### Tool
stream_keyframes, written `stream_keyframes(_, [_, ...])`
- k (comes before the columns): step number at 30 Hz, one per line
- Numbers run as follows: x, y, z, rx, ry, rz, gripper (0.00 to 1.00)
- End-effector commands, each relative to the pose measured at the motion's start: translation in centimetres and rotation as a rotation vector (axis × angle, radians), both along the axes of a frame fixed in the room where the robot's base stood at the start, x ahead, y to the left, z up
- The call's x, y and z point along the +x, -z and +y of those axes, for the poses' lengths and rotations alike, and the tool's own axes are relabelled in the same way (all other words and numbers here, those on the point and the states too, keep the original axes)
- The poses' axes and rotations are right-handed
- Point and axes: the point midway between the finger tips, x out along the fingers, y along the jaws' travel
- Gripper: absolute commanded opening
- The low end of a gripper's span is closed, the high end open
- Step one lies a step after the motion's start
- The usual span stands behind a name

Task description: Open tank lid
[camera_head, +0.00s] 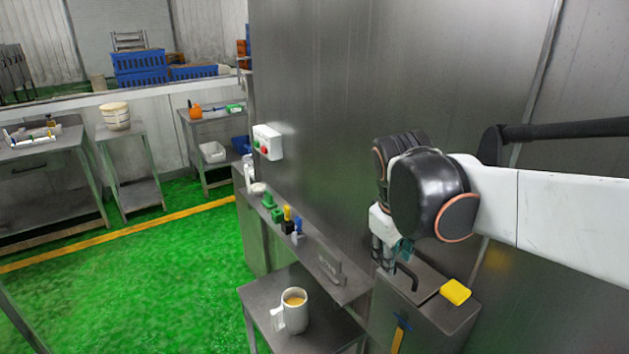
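The tank (440,322) is a grey metal box at the lower right, against the steel wall. Its lid (425,283) lies flat on top and looks closed, with a dark arched handle (407,272) on it. My gripper (384,258) points down from the white arm, just left of and slightly above the handle. The fingers are small and partly hidden by the wrist, so I cannot tell their opening or whether they touch the handle.
A yellow block (455,292) lies on the tank's top at right. A mug (292,310) of brownish liquid stands on a small table left of the tank. A ledge (318,258) holds small green, yellow and blue items. A switch box (268,142) is on the wall.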

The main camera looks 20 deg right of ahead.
Motion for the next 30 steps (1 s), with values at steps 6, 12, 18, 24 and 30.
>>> stream_keyframes(6, [1.7,-5.4,-2.4,-0.010,-0.005,0.105,0.31])
stream_keyframes(12, [1.9,-6.6,-3.4,0.006,0.008,0.148,0.31])
stream_keyframes(18, [1.9,-6.1,-3.5,0.008,0.010,0.155,0.31])
stream_keyframes(24, [2.1,-3.7,-3.9,0.008,0.010,0.154,0.31])
stream_keyframes(30, [2.4,0.1,-4.7,0.008,0.012,0.153,0.31])
